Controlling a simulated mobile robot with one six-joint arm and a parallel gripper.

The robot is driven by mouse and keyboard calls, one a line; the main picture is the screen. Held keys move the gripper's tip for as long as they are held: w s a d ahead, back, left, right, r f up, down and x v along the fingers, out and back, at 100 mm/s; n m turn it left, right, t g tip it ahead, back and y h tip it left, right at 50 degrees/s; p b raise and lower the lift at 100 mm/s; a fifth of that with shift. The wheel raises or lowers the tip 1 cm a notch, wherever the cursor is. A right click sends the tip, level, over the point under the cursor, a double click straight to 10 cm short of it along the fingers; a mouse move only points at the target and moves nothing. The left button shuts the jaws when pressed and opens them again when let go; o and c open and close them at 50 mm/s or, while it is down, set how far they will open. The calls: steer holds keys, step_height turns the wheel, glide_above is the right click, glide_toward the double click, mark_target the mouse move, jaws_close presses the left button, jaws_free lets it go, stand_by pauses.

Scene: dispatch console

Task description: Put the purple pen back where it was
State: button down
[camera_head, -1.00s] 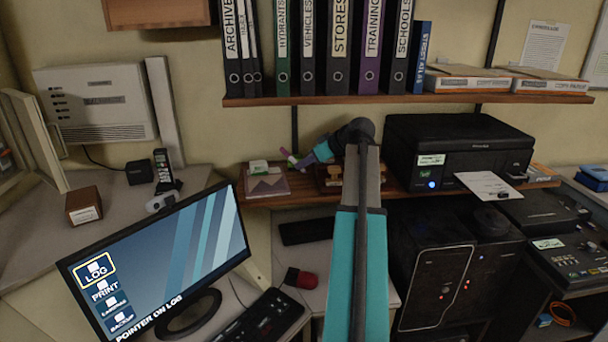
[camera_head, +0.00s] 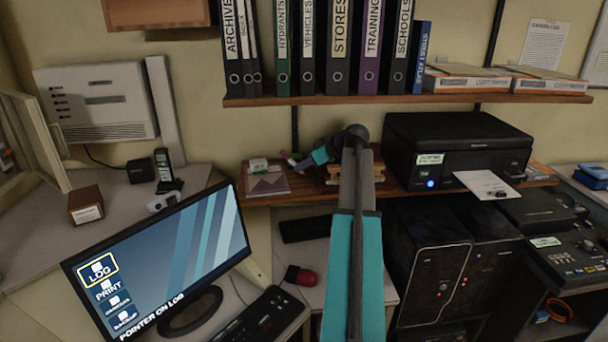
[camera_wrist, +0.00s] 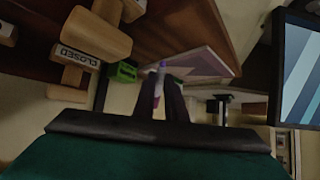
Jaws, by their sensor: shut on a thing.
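The purple pen (camera_wrist: 159,82) is between the two dark fingers of my gripper (camera_wrist: 161,98) in the wrist view. It shows purple and whitish parts, and its lower end is hidden by the fingers. In the head view my gripper (camera_head: 299,163) is shut on it above the low wooden shelf, between the notebook or envelope and the stamps. I cannot tell whether the pen touches anything below.
A flat purple-grey notebook or envelope (camera_head: 268,185) lies left on the shelf (camera_head: 300,196). Wooden stamps (camera_wrist: 92,36), one marked CLOSED, and a green object (camera_wrist: 123,72) are close to my gripper. A black printer (camera_head: 455,148) stands right; binders (camera_head: 338,50) stand above.

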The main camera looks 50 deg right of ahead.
mark_target(304, 174)
steer(key=shift+f, duration=0.1)
steer(key=shift+f+p, duration=0.6)
steer(key=shift+f, duration=0.9)
steer(key=shift+w+d+f+p, duration=0.1)
steer(key=shift+p, duration=0.2)
steer(key=shift+f, duration=0.25)
steer(key=shift+f, duration=0.15)
steer(key=c, duration=1.8)
jaws_free()
steer(key=shift+r, duration=0.25)
steer(key=shift+s+d+r, duration=0.1)
steer(key=shift+s, duration=0.15)
steer(key=b+v, duration=0.3)
steer(key=v, duration=0.8)
steer(key=shift+r, duration=0.15)
